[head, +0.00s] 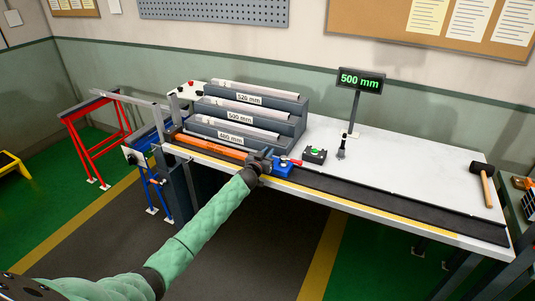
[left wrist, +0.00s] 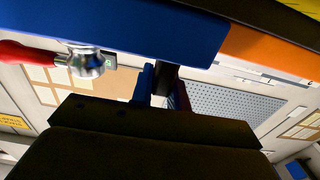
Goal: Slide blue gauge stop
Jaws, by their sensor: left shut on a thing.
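The blue gauge stop (head: 281,170) sits on the dark rail along the bench's front edge, with a red lever beside it. In the left wrist view the stop (left wrist: 120,28) is a large blue block across the top, with the red lever (left wrist: 28,52) and its metal knob at left. My left gripper (head: 262,157) is at the stop's left end, shut on it; the fingertips are partly hidden. An orange bar (head: 208,147) lies along the rail to the left and meets the stop's end in the left wrist view (left wrist: 268,52). My right gripper is not in view.
A display (head: 360,80) reads 500 mm. A stepped rack (head: 290,107) labelled 520, 500 and 480 mm holds bars behind the rail. A green-button box (head: 315,155) stands just behind the stop. The rail (head: 400,203) is clear to the right; a mallet (head: 484,175) lies far right.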

